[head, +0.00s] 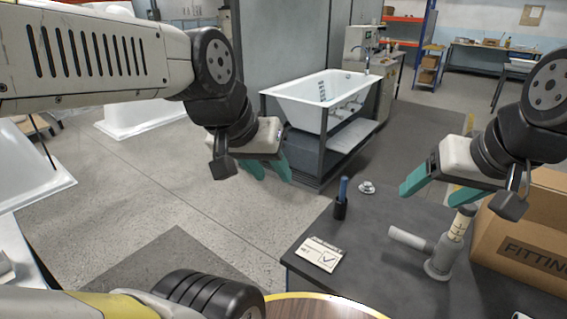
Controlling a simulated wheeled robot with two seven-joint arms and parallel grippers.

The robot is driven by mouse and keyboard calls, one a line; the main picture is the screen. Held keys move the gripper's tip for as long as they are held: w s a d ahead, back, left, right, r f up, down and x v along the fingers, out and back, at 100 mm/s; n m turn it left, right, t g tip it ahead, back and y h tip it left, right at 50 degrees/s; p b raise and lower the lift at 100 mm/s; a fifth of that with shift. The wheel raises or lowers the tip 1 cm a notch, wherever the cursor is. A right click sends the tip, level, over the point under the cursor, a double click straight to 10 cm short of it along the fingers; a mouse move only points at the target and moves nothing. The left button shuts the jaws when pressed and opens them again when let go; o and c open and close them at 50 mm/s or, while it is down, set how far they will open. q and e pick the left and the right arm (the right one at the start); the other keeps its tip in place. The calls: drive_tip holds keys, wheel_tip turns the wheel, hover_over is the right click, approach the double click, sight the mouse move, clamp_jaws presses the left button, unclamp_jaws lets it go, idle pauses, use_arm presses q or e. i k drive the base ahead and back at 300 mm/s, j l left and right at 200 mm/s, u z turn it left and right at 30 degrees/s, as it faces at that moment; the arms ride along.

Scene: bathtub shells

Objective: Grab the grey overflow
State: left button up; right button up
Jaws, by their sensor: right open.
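A grey overflow fitting (441,262) stands on the dark tabletop at the lower right. It has an upright tube with a pale, banded upper part and a side pipe pointing left. My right gripper (433,194) is open and empty, with teal fingers above and slightly behind the fitting in the picture. One finger overlaps the top of the tube; I cannot tell whether they touch. My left gripper (273,178) hangs over the floor left of the table, its teal fingers apart and empty.
A cardboard box (525,250) stands right of the fitting. The dark table (390,290) also bears a small round metal piece (367,187), a black holder with a blue pen (341,206) and a card (320,254). A white bathtub (310,95) in a frame stands behind.

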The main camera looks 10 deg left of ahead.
sight(444, 254)
drive_tip(key=i+j, duration=0.1)
drive_tip(key=j, duration=0.2)
drive_tip(key=j+z, duration=0.1)
drive_tip(key=z, duration=0.25)
drive_tip(key=j+z, duration=0.15)
drive_tip(key=z, duration=0.25)
drive_tip(key=j+z, duration=0.1)
drive_tip(key=z, duration=1.05)
